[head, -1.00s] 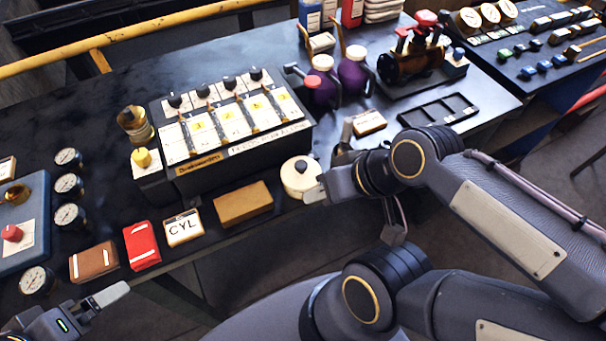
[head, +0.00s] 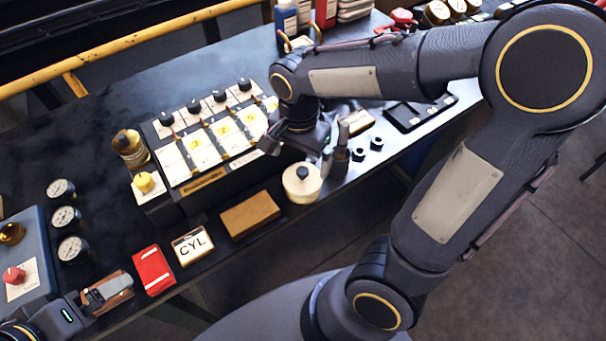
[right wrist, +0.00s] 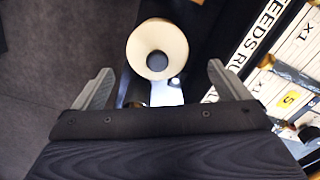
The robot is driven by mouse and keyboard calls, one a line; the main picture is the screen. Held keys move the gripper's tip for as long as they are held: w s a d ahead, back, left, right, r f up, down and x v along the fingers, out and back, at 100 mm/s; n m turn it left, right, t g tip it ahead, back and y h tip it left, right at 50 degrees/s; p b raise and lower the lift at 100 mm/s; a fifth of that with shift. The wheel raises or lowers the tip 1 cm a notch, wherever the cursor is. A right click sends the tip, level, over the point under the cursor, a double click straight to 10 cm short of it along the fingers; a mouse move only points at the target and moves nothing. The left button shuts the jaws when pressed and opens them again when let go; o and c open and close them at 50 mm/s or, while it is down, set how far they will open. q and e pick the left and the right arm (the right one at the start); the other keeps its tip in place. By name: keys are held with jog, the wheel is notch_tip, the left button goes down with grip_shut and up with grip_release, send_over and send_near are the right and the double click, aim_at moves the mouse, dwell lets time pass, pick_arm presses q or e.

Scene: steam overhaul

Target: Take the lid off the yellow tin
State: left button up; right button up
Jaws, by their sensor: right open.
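The yellow tin (head: 300,190) is a small round cream-yellow pot, its lid (head: 303,175) on with a black knob on top. It stands upright near the bench's front edge. In the right wrist view the tin's lid (right wrist: 145,50) and dark knob lie ahead of my right gripper (right wrist: 158,88), centred between its spread fingers. The right gripper also shows in the head view (head: 298,151), open and empty, just behind and above the tin, apart from it. My left gripper (head: 106,291) is at the lower left, over a brown wallet; its jaw gap is unclear.
A tan block (head: 250,215), a CYL card (head: 192,246) and a red packet (head: 153,270) lie left of the tin. A lever box (head: 205,185) stands behind. A dark upright bottle-like item (head: 341,160) stands close right. Gauges (head: 66,219) sit far left.

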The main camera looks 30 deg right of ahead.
aim_at(302, 171)
jog(key=f, duration=0.6)
jog(key=shift+s+d, duration=0.1)
jog(key=shift+d, duration=0.1)
jog(key=c, duration=0.8)
jog(key=shift+o, duration=0.2)
jog(key=shift+r, duration=0.6)
jog(key=r, duration=0.2)
jog(key=shift+s+a+r, duration=0.15)
jog(key=shift+s+r, duration=0.1)
jog(key=shift+r, duration=0.15)
jog(key=s+a+r, duration=0.5)
jog(key=s+r, duration=0.4)
jog(key=s, duration=0.3)
jog(key=shift+s+a+b, duration=0.15)
jog(key=shift+b, duration=0.15)
